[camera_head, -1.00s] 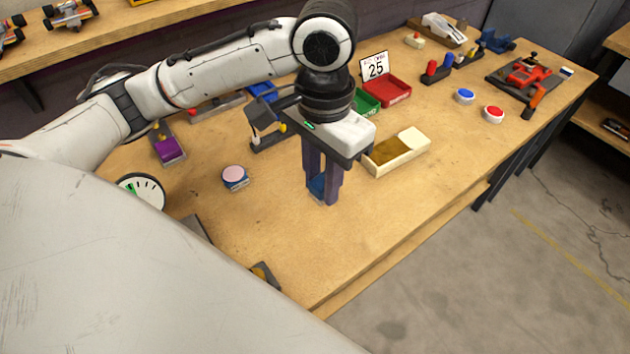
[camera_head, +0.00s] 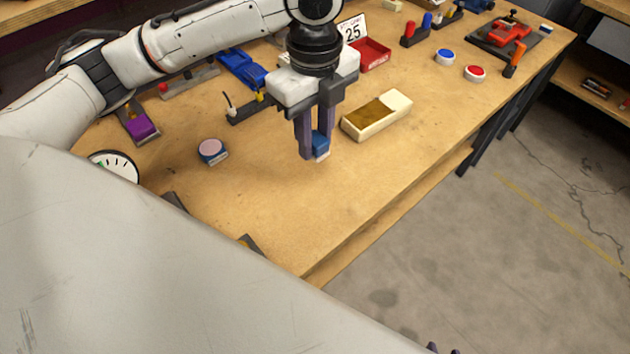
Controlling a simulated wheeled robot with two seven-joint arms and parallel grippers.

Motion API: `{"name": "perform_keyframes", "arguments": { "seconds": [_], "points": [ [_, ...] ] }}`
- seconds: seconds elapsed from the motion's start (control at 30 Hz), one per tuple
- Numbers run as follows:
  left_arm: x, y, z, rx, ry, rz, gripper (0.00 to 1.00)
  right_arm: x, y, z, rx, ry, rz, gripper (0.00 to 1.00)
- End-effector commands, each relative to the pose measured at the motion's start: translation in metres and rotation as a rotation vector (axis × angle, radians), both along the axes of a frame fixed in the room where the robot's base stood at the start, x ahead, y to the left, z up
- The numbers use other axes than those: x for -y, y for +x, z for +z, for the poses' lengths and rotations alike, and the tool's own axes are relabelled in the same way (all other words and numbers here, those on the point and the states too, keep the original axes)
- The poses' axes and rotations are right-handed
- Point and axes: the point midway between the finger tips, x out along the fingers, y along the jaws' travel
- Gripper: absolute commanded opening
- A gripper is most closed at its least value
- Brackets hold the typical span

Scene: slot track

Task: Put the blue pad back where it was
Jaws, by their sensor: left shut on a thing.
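My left gripper (camera_head: 313,152) is shut on the blue pad (camera_head: 321,142), a small blue block with a pale lower edge. The fingers partly hide it. It hangs over the bare wood in front of the cream tray; whether it touches the table I cannot tell. Small dark purple tips at the bottom edge look like my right gripper (camera_head: 442,349); its jaws are mostly out of frame.
The cream tray (camera_head: 361,130) with a brown-gold inside lies just right of the gripper. A round pink-topped piece (camera_head: 212,150) stands to the left. A white dial (camera_head: 114,166) and purple block (camera_head: 142,126) are farther left.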

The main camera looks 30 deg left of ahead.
Motion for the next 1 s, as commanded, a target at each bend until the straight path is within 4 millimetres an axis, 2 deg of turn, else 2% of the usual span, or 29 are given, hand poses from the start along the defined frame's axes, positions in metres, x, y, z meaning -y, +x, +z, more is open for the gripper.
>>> {"name": "perform_keyframes", "arguments": {
  "seconds": [0.2,0.37,0.6,0.73,1.0],
  "points": [
    [-0.001,-0.001,-0.038,-0.006,0.001,-0.011,0.06,0.000,0.000,-0.002,0.001,0.000,0.000,0.31],
    [-0.001,-0.001,-0.052,-0.005,0.001,-0.009,0.06,0.000,0.000,-0.003,0.001,0.000,0.000,0.31],
    [-0.001,-0.001,-0.090,-0.005,0.002,-0.008,0.06,0.000,0.000,-0.005,0.002,0.000,0.000,0.31],
    [-0.001,-0.001,-0.097,-0.002,0.001,-0.009,0.06,0.000,0.001,-0.005,0.002,0.000,0.000,0.31],
    [0.000,-0.001,-0.098,-0.002,0.001,-0.009,0.06,0.000,0.001,-0.004,0.002,0.000,0.001,0.31]
  ]
}}
